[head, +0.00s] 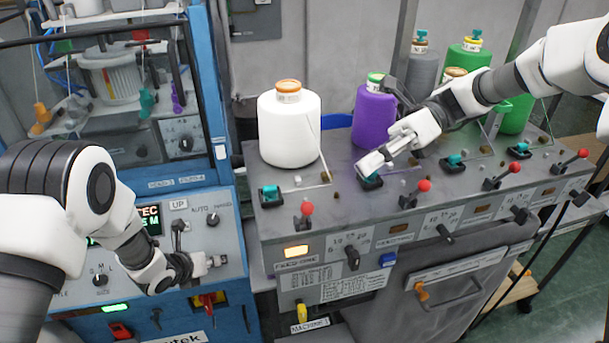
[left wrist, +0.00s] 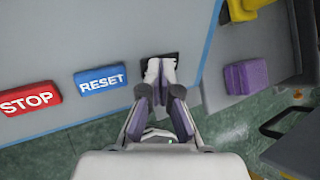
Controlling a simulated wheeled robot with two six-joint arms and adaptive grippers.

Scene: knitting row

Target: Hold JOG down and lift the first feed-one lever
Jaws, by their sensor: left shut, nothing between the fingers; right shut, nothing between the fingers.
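My left gripper (head: 217,261) is shut and empty at the right edge of the blue machine's control panel. In the left wrist view its closed fingertips (left wrist: 160,75) lie over a dark square fitting (left wrist: 175,58), right of the blue RESET button (left wrist: 101,80) and red STOP button (left wrist: 29,98). No JOG label is legible; the fingers cover most of that fitting. The leftmost red-knobbed lever (head: 306,209) stands on the grey feeder unit, above a lit FEED-ONE sign (head: 296,252). My right gripper (head: 366,169) is shut and empty, up and right of this lever, apart from it.
A white yarn cone (head: 288,125) and a purple cone (head: 374,118) stand behind the levers. More red-knobbed levers (head: 424,186) run to the right. A teal-and-black tensioner (head: 270,195) sits left of the first lever. Another (head: 372,181) lies beneath my right fingertips.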

